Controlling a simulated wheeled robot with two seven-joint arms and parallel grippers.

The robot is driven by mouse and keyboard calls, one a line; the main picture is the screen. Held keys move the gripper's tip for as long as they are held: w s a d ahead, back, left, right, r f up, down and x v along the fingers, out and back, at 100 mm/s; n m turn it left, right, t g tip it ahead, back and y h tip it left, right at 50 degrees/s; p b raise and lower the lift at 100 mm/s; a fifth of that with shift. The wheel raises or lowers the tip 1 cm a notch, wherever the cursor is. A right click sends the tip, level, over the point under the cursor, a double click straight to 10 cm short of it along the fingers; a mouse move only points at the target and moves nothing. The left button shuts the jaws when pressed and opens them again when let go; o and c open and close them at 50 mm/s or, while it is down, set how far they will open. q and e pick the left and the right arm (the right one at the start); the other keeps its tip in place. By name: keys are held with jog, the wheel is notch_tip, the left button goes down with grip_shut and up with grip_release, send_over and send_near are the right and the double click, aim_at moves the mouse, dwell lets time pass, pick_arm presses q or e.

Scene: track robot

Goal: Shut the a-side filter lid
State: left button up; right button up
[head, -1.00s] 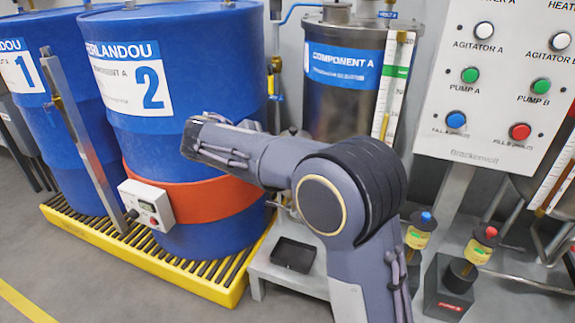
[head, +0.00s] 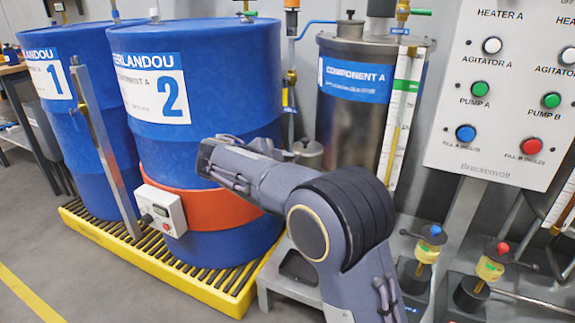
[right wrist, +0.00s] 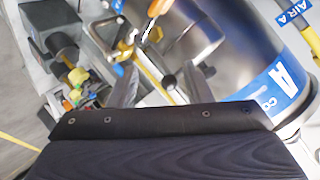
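A small steel pot with a knobbed lid (head: 307,148) stands between blue drum 2 and the Component A tank in the head view. It may be the a-side filter; my arm partly covers it, and I cannot tell how its lid sits. My right arm crosses in front of it, and its gripper is not clear in that view. In the right wrist view my right gripper (right wrist: 165,88) has its two dark fingers apart, close to the steel tank. A small dark round knob (right wrist: 169,82) shows in the gap, with no visible grip on it. My left gripper is out of view.
Blue drum 2 (head: 222,85) stands on a yellow spill pallet (head: 150,258). The Component A tank (head: 345,125) with its level gauge (head: 399,120) stands right of it. A button panel (head: 505,95) is at the right. Two small pumps (head: 415,272) (head: 472,290) stand below.

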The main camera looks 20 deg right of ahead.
jog(key=shift+s+d+f+g, duration=0.15)
jog(key=shift+d+g, duration=0.05)
jog(key=shift+g, duration=0.1)
jog(key=p+v, duration=0.2)
jog(key=v, duration=0.6)
